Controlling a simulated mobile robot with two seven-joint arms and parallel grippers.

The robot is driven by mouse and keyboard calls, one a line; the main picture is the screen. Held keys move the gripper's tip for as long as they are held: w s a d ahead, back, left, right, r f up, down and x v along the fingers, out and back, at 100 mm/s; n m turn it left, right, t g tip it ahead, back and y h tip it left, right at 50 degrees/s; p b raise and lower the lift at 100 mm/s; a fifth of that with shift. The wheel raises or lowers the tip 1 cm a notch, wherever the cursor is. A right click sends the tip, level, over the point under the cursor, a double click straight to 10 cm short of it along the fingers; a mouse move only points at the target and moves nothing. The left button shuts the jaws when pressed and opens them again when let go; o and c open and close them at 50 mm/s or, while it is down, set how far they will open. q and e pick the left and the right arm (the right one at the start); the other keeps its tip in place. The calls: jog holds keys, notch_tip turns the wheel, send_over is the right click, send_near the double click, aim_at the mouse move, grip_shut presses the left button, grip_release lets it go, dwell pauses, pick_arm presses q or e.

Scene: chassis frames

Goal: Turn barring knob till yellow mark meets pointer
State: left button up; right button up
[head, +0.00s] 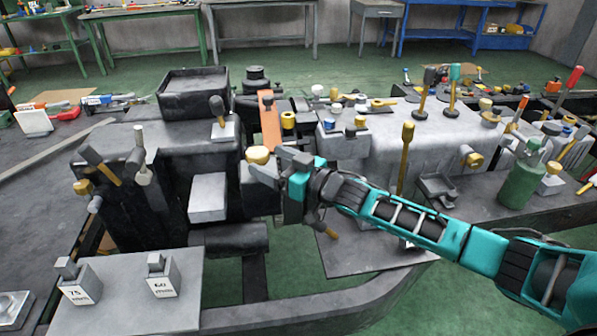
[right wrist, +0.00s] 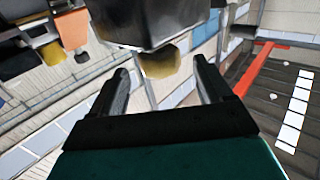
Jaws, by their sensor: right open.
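A round brass-yellow knob (head: 258,155) sits on the dark machine near the middle of the head view. I take it for the barring knob. My right gripper (head: 272,165) is close beside it, reaching in from the right. In the right wrist view a brass knob (right wrist: 160,62) shows below a dark block, between the two spread fingers of the right gripper (right wrist: 162,72). The fingers are open; I cannot tell whether they touch the knob. I cannot make out the yellow mark or the pointer. My left gripper is not in view.
A grey box-shaped block (head: 208,197) and a dark cylinder (head: 236,239) stand left of the gripper. An upright yellow-handled lever (head: 405,150) rises behind my right arm. A green bottle (head: 522,178) stands to the right. A light plate (head: 125,312) carries two labelled blocks.

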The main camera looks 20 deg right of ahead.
jog(key=v, duration=0.8)
jog(key=shift+s, duration=0.15)
